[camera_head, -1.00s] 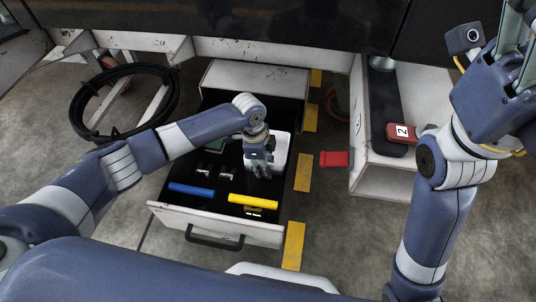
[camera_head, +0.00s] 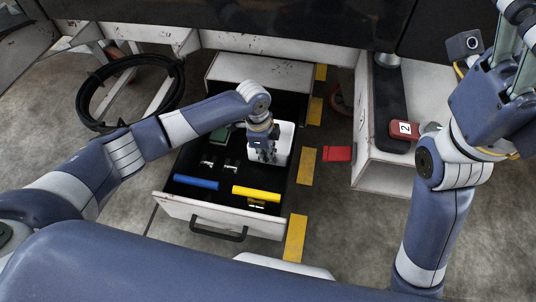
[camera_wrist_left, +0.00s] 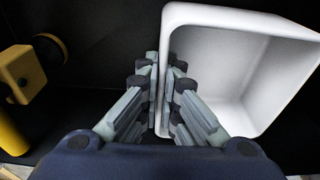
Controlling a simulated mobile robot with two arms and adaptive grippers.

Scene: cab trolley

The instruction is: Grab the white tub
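The white tub (camera_head: 285,139) is in the open drawer, at its right side, and looks empty in the left wrist view (camera_wrist_left: 245,70). My left gripper (camera_head: 265,154) is at the tub's left wall. In the left wrist view its fingers (camera_wrist_left: 163,75) straddle that wall, one set outside and one inside the tub. The fingertips lie close against the wall, which is pinched between them. I cannot see whether the tub's base touches the drawer floor. My right gripper (camera_head: 510,65) is raised at the upper right, cut off by the frame edge, away from the tub.
The drawer (camera_head: 180,206) also holds a blue cylinder (camera_head: 196,182), a yellow cylinder (camera_head: 256,193) and small metal parts. A red block (camera_head: 337,153) lies on the floor to the right. A white cabinet (camera_head: 366,165) stands beyond it. A black coiled hose (camera_head: 84,104) hangs at left.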

